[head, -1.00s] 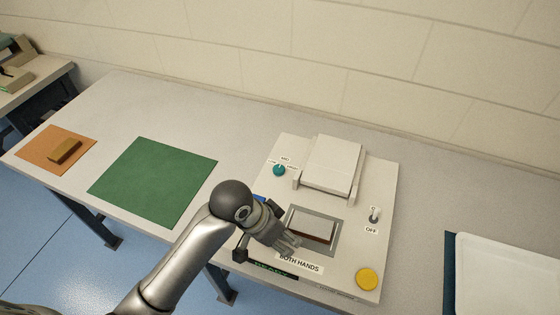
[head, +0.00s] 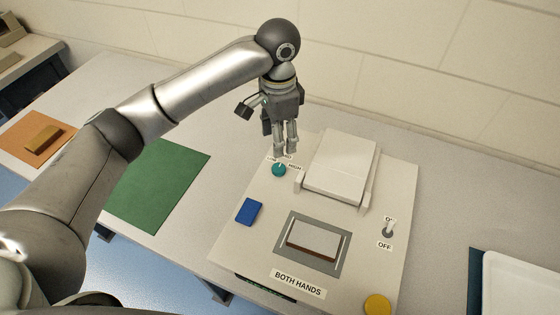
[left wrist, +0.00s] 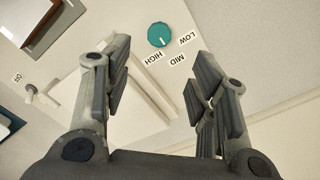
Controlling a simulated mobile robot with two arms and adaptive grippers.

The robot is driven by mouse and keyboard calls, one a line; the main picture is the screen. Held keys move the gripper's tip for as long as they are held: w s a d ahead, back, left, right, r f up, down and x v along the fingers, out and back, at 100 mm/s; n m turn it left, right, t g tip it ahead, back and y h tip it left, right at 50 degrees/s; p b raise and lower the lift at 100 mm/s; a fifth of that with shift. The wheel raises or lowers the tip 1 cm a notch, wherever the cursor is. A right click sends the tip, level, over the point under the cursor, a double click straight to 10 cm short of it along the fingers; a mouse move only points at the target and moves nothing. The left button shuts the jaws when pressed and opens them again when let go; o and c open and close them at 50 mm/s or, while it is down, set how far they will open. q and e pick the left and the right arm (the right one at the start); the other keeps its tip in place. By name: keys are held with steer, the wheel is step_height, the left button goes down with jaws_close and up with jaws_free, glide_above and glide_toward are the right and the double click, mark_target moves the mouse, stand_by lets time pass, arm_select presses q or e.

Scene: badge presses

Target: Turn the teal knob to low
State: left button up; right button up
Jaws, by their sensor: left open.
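The teal knob (head: 279,170) sits at the far left corner of the press panel, with LOW, MID and HIGH labels around its far side. My left gripper (head: 285,151) points down just beyond the knob, above the panel, and partly covers the labels. In the left wrist view the teal knob (left wrist: 159,35) lies ahead of the two parted fingers (left wrist: 160,58), with nothing between them. Its small white mark appears to face MID. I see no contact with the knob. My right gripper is not in view.
A green mat (head: 160,185) lies left and a white tray (head: 520,285) right. The wall stands close behind.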

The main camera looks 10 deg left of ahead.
mark_target(279, 167)
arm_select(q)
step_height(279, 167, down, 10)
steer(key=shift+s+f+p, duration=0.1)
steer(key=shift+f+p, duration=0.15)
steer(key=shift+p, duration=0.15)
steer(key=c, duration=1)
steer(key=shift+r+p, duration=0.15)
steer(key=shift+p, duration=0.3)
steer(key=shift+c, duration=0.2)
steer(key=n+p, duration=0.8)
steer(key=p, duration=0.5)
steer(key=shift+r+n, duration=0.15)
steer(key=shift+n, duration=0.25)
steer(key=shift+f+n+p, duration=0.25)
steer(key=shift+n+p, duration=1.35)
steer(key=o, duration=1)
